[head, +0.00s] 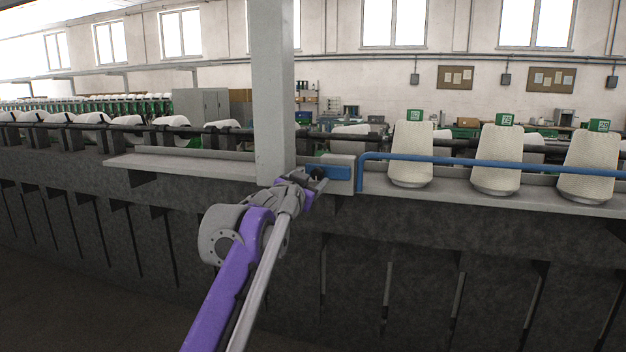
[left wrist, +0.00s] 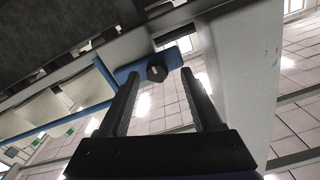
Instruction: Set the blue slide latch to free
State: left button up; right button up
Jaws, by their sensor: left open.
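The blue slide latch (head: 338,173) sits at a light grey block beside the grey post, at the left end of a blue rail. Its dark knob (left wrist: 156,71) shows in the left wrist view, in front of the blue latch plate (left wrist: 176,58). My left gripper (head: 313,178) is at the latch's left end in the head view and partly covers the knob there. In the left wrist view its two dark fingers (left wrist: 160,74) are open, with the knob between their tips and clear gaps on both sides. I cannot tell how deep the knob lies between them. My right gripper is not in view.
The grey post (head: 272,90) stands just left of the latch. The blue rail (head: 480,161) runs right, in front of several white yarn cones (head: 411,150) on a grey ledge (head: 450,195). The dark machine front (head: 440,250) lies below.

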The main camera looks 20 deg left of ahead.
pick_arm(q)
jog(key=s+b, duration=0.1)
jog(key=s, duration=0.7)
jog(key=shift+s+a, duration=0.15)
jog(key=s+d+f+n+g+p, duration=0.1)
jog(key=s+f+g, duration=0.3)
jog(key=s+f, duration=0.7)
jog(key=s+d+f+n+g, duration=0.1)
jog(key=s+f+g, duration=0.3)
jog(key=s+f, duration=0.8)
jog(key=s+d+f+n+g+p, duration=0.1)
jog(key=s+f+g, duration=0.3)
jog(key=s+f, duration=0.7)
notch_tip(320, 180, down, 11)
jog(key=shift+s+d+f+n+g+y+p, duration=0.1)
jog(key=shift+s+d+n+g+y+p, duration=0.15)
jog(key=shift+n, duration=0.25)
jog(key=shift+a, duration=0.1)
